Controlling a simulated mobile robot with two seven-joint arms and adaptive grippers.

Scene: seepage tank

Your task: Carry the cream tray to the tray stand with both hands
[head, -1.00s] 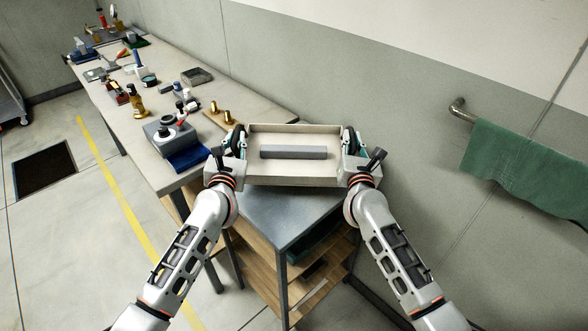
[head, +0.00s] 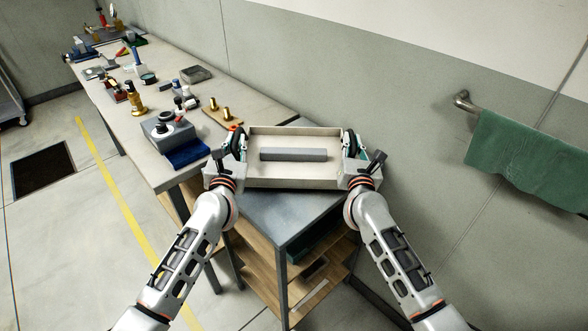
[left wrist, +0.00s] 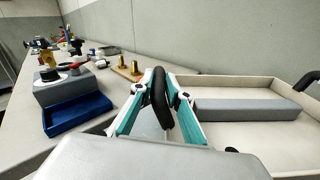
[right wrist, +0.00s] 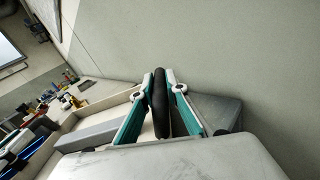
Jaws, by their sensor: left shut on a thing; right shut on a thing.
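The cream tray (head: 293,181) is a shallow open box, held roughly level with a grey bar (head: 293,154) lying in it. My left gripper (head: 238,146) is shut on the black handle at the tray's left end; this handle also shows in the left wrist view (left wrist: 160,98). My right gripper (head: 350,146) is shut on the black handle at the right end, seen in the right wrist view (right wrist: 160,103). Below the tray is a grey-topped stand (head: 282,222) with wooden shelves. The tray hides its far part, and I cannot tell whether they touch.
A long workbench (head: 150,165) runs along the left, with a grey box (head: 165,130), a blue tray (head: 187,153) and several small items. A green towel (head: 525,160) hangs from a wall rail on the right. Open floor with a yellow line lies at left.

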